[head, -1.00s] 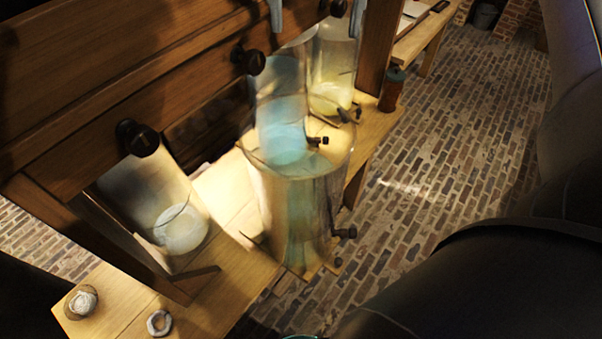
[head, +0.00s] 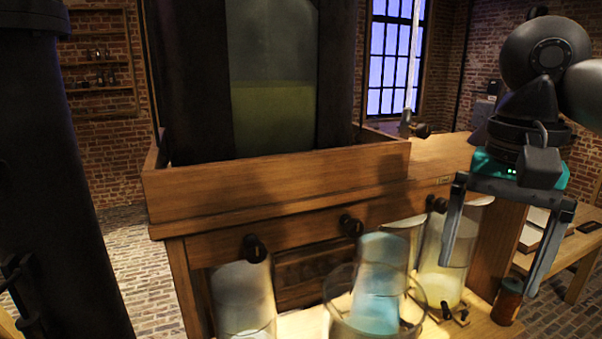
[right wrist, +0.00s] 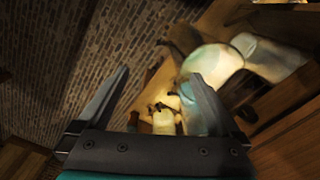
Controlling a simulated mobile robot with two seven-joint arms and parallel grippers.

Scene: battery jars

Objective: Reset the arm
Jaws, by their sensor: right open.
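My right gripper (head: 496,245) is raised at the right of the head view, in front of the wooden bench. Its two grey fingers point down and stand wide apart, with nothing between them. In the right wrist view the same fingers (right wrist: 160,95) are spread, with jars and the brick floor beyond them. My left gripper is not in view.
Glass jars stand below the bench: one at left (head: 243,300), a bluish one (head: 378,285) in the middle, a yellowish one (head: 445,265) at right. A small brown bottle (head: 507,301) stands near the right gripper. A side table (head: 575,265) is at far right.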

